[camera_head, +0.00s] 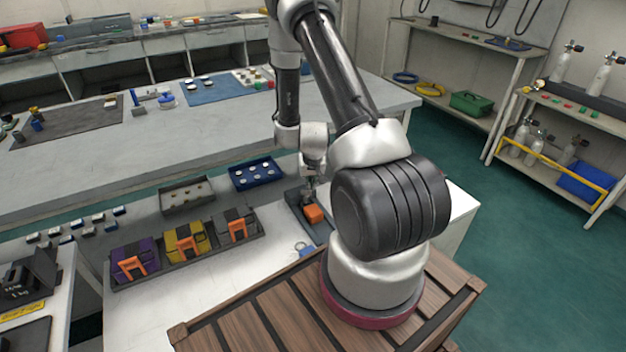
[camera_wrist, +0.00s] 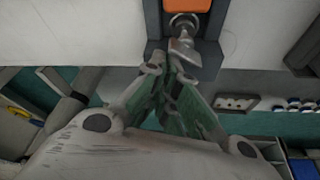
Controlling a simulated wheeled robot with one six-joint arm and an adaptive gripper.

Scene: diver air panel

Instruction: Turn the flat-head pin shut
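A flat-head metal pin (camera_wrist: 184,50) shows in the wrist view, with a round silver collar behind it, on a dark grey mount (camera_wrist: 209,54) below an orange block (camera_wrist: 188,5). In the head view the orange block (camera_head: 314,214) stands on a dark panel (camera_head: 297,205) on the white bench, and the pin is too small to make out. My gripper (camera_head: 309,190) is over this panel. In the wrist view the green-padded fingers of my gripper (camera_wrist: 161,66) come together at the tips, just left of the pin's flat head. I cannot tell whether they touch it.
Left of the panel stand a blue tray (camera_head: 255,186), a tan-lined tray (camera_head: 187,211) and a dark rack (camera_head: 150,276) with purple, yellow and grey boxes. A long grey table (camera_head: 240,130) lies behind. White bench surface is free in front of the rack.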

